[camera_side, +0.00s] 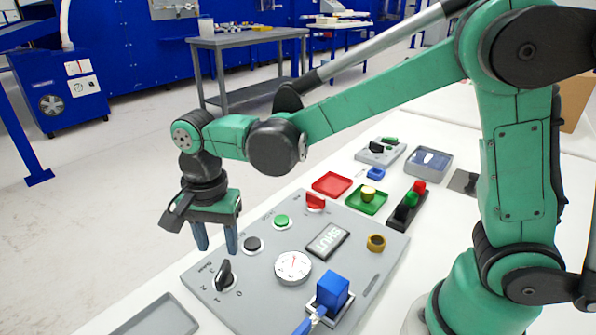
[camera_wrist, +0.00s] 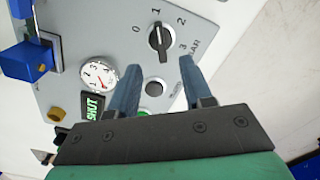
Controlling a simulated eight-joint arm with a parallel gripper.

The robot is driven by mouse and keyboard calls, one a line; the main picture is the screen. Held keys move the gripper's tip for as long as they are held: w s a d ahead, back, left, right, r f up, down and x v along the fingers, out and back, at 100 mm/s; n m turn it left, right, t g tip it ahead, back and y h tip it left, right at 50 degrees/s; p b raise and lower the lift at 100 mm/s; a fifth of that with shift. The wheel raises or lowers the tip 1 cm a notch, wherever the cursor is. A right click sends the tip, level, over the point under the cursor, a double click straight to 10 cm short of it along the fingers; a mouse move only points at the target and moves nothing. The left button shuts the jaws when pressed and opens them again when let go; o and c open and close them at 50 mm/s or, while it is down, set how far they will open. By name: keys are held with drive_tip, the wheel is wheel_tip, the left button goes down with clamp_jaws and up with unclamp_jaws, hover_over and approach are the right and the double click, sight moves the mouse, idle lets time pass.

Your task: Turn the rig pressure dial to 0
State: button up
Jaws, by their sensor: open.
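The pressure dial (camera_side: 223,274) is a black knob on the grey rig panel (camera_side: 262,303), with marks 0 to 3 around it. In the wrist view the dial (camera_wrist: 160,41) has a pale line that appears to point toward the 1; the 0 is to the left of the 1. My gripper (camera_side: 217,249) is open and empty, above the panel near the dial, with its fingers pointing down. In the wrist view my gripper (camera_wrist: 162,64) has its fingertips apart, just below the dial in the picture, with nothing between them.
A round gauge (camera_side: 293,267), a SHUT display (camera_side: 327,240), a black button (camera_side: 252,244) and a green button (camera_side: 281,221) are on the panel. A blue block (camera_side: 333,290) stands at its front right. Red (camera_side: 331,183) and green (camera_side: 366,202) trays lie behind.

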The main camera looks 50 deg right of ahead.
sight(222, 270)
drive_tip(key=shift+a+f, duration=0.2)
drive_tip(key=shift+f, duration=2.75)
clamp_jaws()
